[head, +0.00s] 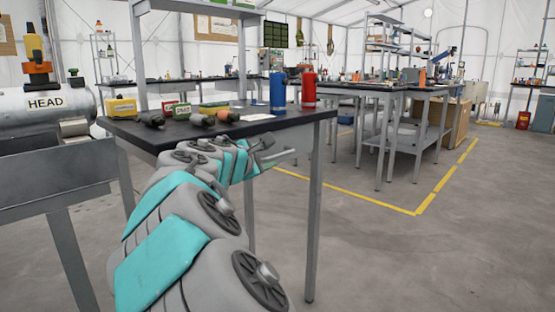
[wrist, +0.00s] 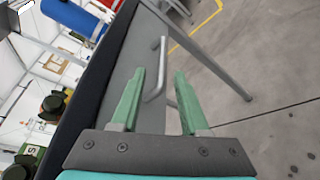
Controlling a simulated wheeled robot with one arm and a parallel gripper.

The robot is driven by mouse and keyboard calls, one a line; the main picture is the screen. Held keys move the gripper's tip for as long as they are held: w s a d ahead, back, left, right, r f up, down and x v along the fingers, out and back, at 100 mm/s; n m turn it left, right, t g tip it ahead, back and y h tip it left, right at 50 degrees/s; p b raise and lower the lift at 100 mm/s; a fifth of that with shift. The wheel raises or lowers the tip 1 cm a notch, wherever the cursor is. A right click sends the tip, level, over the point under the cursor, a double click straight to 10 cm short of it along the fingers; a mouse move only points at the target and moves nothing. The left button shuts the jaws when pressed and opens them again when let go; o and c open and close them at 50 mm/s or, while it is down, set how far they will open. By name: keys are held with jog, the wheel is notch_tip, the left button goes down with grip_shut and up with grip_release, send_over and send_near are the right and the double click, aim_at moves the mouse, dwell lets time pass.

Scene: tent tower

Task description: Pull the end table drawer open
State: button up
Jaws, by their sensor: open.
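The end table (head: 245,128) has a dark top and grey metal legs and stands just in front of me. In the wrist view its grey drawer front (wrist: 126,58) runs along beside the dark top edge, with a bent metal bar handle (wrist: 163,58) on it. I see no clear gap around the drawer. My gripper (wrist: 160,74) is open, its two green fingers apart, with the handle showing between and beyond the fingertips. I cannot tell how deep the handle sits between them. In the head view my gripper (head: 283,155) is at the table's front edge, and the handle is not clear.
A blue bottle (head: 278,92), a red bottle (head: 309,90) and several tools and small boxes are on the tabletop. A grey table leg (head: 314,210) stands right of my arm. The concrete floor (head: 390,260) at the right is clear, with yellow lines farther back.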

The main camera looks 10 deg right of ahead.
aim_at(276, 156)
jog(key=x, duration=0.7)
jog(key=shift+d+f, duration=0.15)
jog(key=shift+d, duration=0.1)
grip_shut()
dwell(1.1)
